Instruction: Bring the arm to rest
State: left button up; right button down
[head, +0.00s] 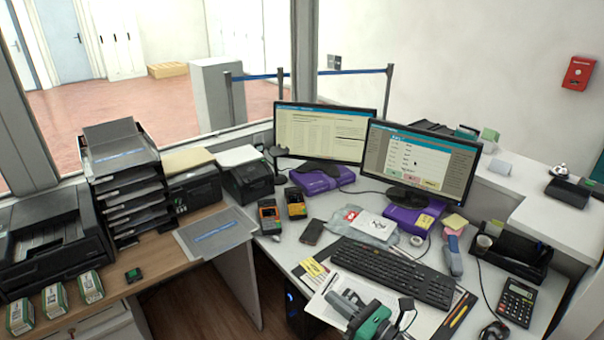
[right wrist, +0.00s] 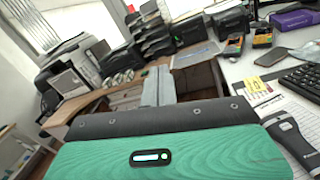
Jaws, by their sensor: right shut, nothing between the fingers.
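My right gripper (head: 378,317) shows at the bottom of the head view as a green and dark body above the front of the white desk. It is shut with nothing in it. In the right wrist view, its green housing (right wrist: 215,155) with a small lit window fills the lower part. My left gripper is not in view.
A black keyboard (head: 392,272) lies just behind the right gripper, with a calculator (head: 516,300) to the right. Two monitors (head: 325,133) stand behind. A yellow note (head: 313,271) and a phone (head: 312,232) lie to the left. A wooden counter (head: 140,285) holds a printer (head: 50,238).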

jog(key=d+r+m+t+h, duration=0.4)
jog(key=m+t+h, duration=0.15)
jog(key=m, duration=0.55)
jog(key=s+d+f+m+g+h, duration=0.25)
jog(key=d+m+h, duration=0.3)
jog(key=m, duration=0.45)
jog(key=s+d+f+m+g+h, duration=0.1)
jog(key=s+d+f+m+h, duration=0.35)
jog(key=m, duration=0.45)
jog(key=s+f+m+g+y, duration=0.1)
jog(key=s+f+m+g, duration=0.25)
jog(key=s, duration=0.25)
jog(key=s+d+f+m+g, duration=0.1)
jog(key=s+f+m+g, duration=0.25)
jog(key=s, duration=0.35)
jog(key=s+f+m+g+y, duration=0.1)
jog(key=s+f+m+g, duration=0.25)
jog(key=s, duration=0.25)
notch_tip(320, 180, down, 30)
jog(key=g, duration=0.2)
jog(key=s+d+f, duration=0.1)
jog(key=s+f, duration=0.8)
jog(key=s+d+f+g, duration=0.1)
jog(key=s+d+f, duration=0.1)
jog(key=s+f, duration=0.8)
jog(key=shift+s+d+f, duration=0.2)
jog(key=shift+s+d, duration=0.1)
